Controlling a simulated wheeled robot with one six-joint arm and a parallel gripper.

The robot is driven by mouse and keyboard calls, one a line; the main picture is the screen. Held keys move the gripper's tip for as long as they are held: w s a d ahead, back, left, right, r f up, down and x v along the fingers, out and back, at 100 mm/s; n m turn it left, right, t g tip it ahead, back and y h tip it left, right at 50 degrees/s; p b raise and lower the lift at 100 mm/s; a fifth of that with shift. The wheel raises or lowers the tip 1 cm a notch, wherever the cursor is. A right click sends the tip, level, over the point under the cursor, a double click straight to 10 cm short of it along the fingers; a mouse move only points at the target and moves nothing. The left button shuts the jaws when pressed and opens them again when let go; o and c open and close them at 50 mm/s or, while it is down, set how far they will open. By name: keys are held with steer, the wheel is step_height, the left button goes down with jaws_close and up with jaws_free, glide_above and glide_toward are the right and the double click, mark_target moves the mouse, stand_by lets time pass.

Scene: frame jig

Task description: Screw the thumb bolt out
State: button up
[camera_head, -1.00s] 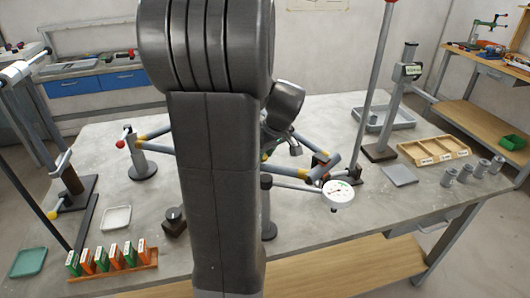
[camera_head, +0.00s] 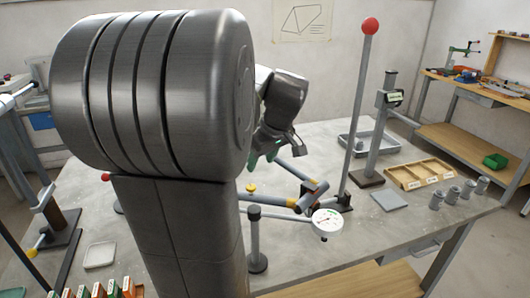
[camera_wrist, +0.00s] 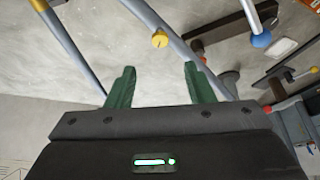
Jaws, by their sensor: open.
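My gripper (camera_wrist: 159,70) is open and empty, with its two green fingers spread apart in the wrist view. A small yellow knob, which looks like the thumb bolt (camera_wrist: 159,40), shows just beyond the gap between the fingertips, apart from them. It also shows in the head view as a yellow knob (camera_head: 250,188) low beside my arm, over the bench. In the head view my gripper (camera_head: 264,157) is above the frame tubes (camera_head: 291,172), partly hidden by my arm. How deep the bolt sits cannot be told.
A dial gauge (camera_head: 327,221) stands in front of the tubes. A tall post with a red ball (camera_head: 370,26) rises to the right. A wooden tray (camera_head: 424,173) and several grey cylinders are further right. A blue knob (camera_wrist: 262,40) shows at right in the wrist view.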

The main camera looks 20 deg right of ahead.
mark_target(251, 187)
steer(key=shift+v, duration=1.6)
steer(key=x, duration=1.4)
steer(key=shift+s+r+p, duration=0.1)
steer(key=shift+p, duration=0.25)
